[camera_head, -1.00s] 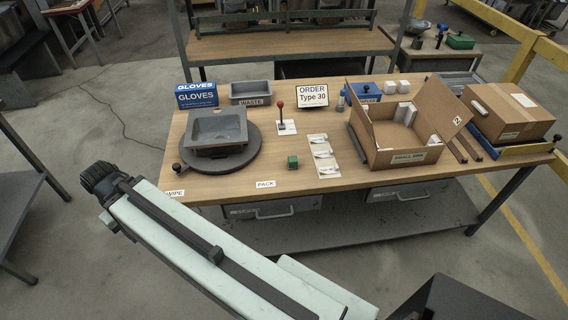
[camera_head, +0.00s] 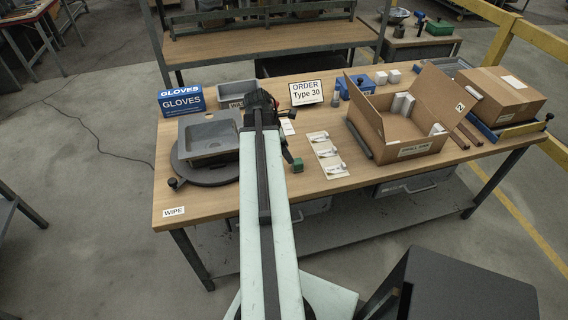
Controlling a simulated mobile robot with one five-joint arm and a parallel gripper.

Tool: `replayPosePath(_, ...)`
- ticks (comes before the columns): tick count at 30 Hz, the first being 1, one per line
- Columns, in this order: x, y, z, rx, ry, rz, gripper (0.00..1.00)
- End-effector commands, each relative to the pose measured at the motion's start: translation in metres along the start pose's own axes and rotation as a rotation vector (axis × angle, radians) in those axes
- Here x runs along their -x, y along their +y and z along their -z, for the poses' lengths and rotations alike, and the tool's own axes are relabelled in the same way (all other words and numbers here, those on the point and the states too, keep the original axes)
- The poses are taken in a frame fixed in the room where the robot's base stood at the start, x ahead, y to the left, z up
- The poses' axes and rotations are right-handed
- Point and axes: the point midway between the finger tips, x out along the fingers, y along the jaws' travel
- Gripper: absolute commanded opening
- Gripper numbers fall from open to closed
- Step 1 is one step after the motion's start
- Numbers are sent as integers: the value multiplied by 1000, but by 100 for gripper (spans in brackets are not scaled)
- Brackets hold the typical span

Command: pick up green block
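My gripper (camera_head: 262,103) is at the far end of my arm, above the table between the grey sink and the order sign. The fingers are dark and largely hidden by the arm, so whether they are open or shut does not show.
A grey sink (camera_head: 210,140) sits on a round turntable at left. White cards with small parts (camera_head: 327,152) lie right of the block. An open cardboard box (camera_head: 400,125) stands further right. The order sign (camera_head: 306,92) and blue glove box (camera_head: 181,101) stand behind.

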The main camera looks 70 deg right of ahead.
Motion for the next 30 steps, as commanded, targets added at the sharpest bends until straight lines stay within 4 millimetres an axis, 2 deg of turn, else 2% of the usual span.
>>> replayPosePath(1, -6, -3, -13, 11, -7, 8, 62)
replayPosePath(4, -9, -5, -22, 27, -13, 14, 62)
replayPosePath(8, -15, -5, -21, 29, -13, 14, 62)
replayPosePath(13, -37, -6, -20, 28, -13, 14, 62)
replayPosePath(18, -39, -6, -21, 28, -12, 14, 62)
replayPosePath(27, -87, -11, -19, 27, -12, 14, 62)
replayPosePath(30, -89, -11, -21, 27, -12, 14, 62)
